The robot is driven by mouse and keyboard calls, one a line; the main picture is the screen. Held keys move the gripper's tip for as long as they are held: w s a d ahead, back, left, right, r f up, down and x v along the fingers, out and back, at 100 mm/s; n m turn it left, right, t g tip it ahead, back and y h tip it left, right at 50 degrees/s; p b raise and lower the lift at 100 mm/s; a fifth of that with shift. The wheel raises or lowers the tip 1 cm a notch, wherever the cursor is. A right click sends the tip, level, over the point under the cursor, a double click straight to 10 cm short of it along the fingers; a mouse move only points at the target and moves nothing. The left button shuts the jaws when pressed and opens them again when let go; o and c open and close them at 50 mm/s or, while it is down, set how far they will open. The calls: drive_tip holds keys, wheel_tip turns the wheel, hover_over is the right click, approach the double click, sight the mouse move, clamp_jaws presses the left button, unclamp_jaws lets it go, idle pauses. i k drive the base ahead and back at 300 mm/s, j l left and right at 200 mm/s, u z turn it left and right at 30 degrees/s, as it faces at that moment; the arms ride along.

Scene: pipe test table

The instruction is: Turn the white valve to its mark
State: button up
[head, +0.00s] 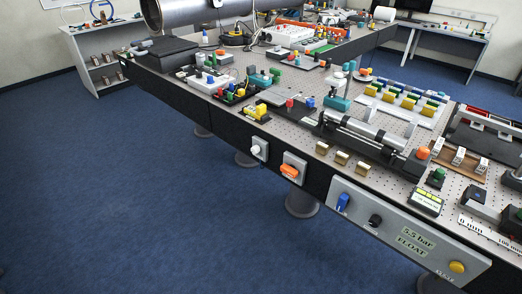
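The white valve (256,150) is a small white handle on a light grey plate, fixed to the dark front side of the long table. It faces out over the floor, near the middle of the head view. Its mark is too small to make out, and I cannot tell which way the handle points. My gripper and arm do not show in this view.
An orange handle (290,171) on a grey plate sits just right of the white valve. Further right, a grey panel (405,238) carries a blue knob (343,202), a black knob (375,220) and a yellow button (456,267). The table top is crowded. The blue floor (140,200) in front is clear.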

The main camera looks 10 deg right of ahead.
sight(254, 149)
drive_tip(key=i+j, duration=0.1)
drive_tip(key=i, duration=0.55)
drive_tip(key=i+j, duration=0.15)
drive_tip(key=i, duration=0.45)
drive_tip(key=u, duration=0.05)
